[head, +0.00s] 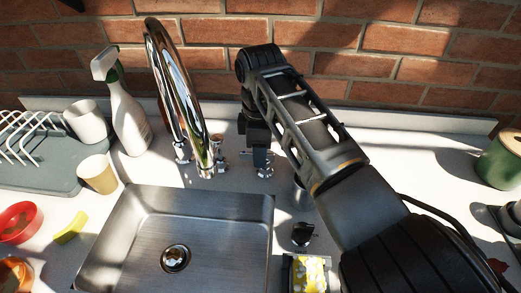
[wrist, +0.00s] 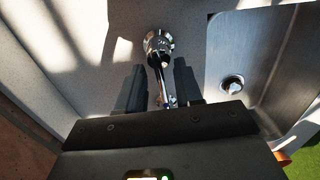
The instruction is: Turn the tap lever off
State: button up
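The chrome tap lever (wrist: 164,82) shows in the wrist view, running from a round chrome base (wrist: 158,43) down between my gripper's two black fingers. My gripper (wrist: 161,84) is open, with one finger on each side of the lever; gaps show between the fingers and the lever. In the head view, my gripper (head: 261,157) points down behind the sink, and the chrome base (head: 264,172) shows just below it. The tall curved chrome tap (head: 184,95) stands to its left. I cannot tell whether water runs from it.
The steel sink (head: 225,210) lies in front, with its drain (head: 175,259). A spray bottle (head: 126,110), a white cup (head: 87,121), a tan cup (head: 98,174) and a dish rack (head: 45,178) stand at left. A green pot (head: 498,165) is at far right. A brick wall (head: 390,40) closes the back.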

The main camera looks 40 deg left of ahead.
notch_tip(320, 180, up, 8)
jog(key=shift+f+b, duration=0.1)
jog(key=shift+b, duration=0.55)
